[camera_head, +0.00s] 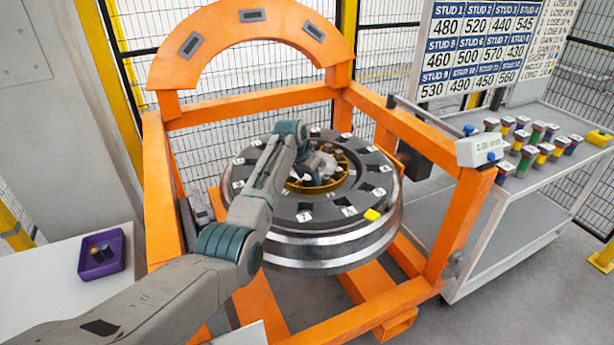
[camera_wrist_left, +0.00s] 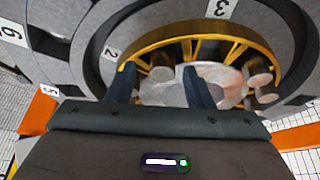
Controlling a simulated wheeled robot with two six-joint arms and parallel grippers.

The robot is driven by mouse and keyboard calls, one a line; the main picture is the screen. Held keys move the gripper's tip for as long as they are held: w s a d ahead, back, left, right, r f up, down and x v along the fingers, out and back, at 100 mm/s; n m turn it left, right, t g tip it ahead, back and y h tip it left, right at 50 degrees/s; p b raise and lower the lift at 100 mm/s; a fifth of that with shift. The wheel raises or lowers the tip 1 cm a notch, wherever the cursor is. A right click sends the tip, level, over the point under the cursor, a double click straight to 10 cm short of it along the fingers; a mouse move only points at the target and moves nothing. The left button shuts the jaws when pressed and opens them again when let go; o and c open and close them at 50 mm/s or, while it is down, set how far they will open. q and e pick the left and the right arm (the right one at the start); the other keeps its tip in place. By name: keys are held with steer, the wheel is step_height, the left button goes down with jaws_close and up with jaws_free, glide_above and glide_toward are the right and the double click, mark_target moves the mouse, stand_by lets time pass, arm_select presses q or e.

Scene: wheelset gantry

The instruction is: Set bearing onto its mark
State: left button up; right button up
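What looks like the bearing, a yellow ring (camera_head: 335,183) with grey rollers inside, lies in the centre of the big dark wheel (camera_head: 300,210). In the left wrist view the yellow ring (camera_wrist_left: 150,48) and its rollers (camera_wrist_left: 258,75) fill the upper middle. My left gripper (camera_wrist_left: 160,82) has its two dark fingers spread apart, pointing at the ring's inside. In the head view my left arm reaches over the wheel, and its wrist hides part of the ring. I cannot tell whether the fingers touch anything. I cannot pick out the mark. My right gripper does not show.
An orange gantry frame (camera_head: 425,130) with an orange arch (camera_head: 250,30) surrounds the wheel. A grey cart (camera_head: 530,180) with several coloured studs stands right. A purple tray (camera_head: 102,268) sits on the left table.

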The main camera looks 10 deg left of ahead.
arm_select(q)
steer(key=b+v, duration=0.3)
steer(key=v, duration=0.7)
steer(key=shift+r, duration=0.35)
steer(key=shift+s, duration=0.15)
